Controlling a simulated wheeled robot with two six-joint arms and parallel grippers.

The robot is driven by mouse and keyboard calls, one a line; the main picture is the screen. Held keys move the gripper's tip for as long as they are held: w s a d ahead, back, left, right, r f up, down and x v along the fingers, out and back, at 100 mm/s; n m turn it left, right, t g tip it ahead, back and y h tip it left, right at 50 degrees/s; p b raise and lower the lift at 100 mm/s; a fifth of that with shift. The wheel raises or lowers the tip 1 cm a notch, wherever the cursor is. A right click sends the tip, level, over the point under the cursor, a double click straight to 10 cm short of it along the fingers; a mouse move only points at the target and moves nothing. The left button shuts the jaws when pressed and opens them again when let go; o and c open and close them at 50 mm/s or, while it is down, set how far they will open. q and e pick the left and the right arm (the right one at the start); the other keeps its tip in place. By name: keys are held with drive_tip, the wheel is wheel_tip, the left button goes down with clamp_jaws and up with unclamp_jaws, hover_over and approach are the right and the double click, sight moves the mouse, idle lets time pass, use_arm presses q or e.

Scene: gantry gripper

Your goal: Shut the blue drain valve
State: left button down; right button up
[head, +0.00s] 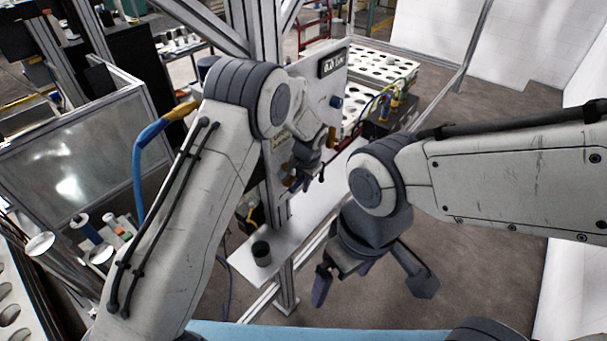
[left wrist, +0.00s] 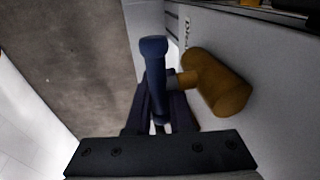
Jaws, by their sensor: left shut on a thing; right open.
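In the left wrist view, the blue drain valve has a blue lever handle (left wrist: 153,62) on a brass body (left wrist: 218,82) fixed to a pale panel. The lever runs lengthwise down between the fingers of my left gripper (left wrist: 160,115), which is shut on it. In the head view, my left gripper (head: 305,168) is at the lower part of the upright panel (head: 318,95), and my arm and gripper largely hide the valve there. My right gripper (head: 372,284) is open and empty, hanging right of the shelf, its fingers wide apart.
A pale shelf (head: 243,262) below the panel bears a small dark cup (head: 261,254). A metal frame post stands behind the panel. White trays with round holes (head: 385,66) are at the back. Open floor (head: 470,200) lies to the right, by a white wall.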

use_arm(q)
drive_tip(key=shift+d+g+y, duration=0.2)
drive_tip(key=shift+g+y, duration=0.1)
drive_tip(key=shift+g, duration=0.2)
drive_tip(key=shift+f, duration=0.15)
drive_tip(key=c, duration=1.2)
unclamp_jaws()
drive_tip(key=shift+o, duration=0.6)
drive_tip(key=shift+a, duration=0.15)
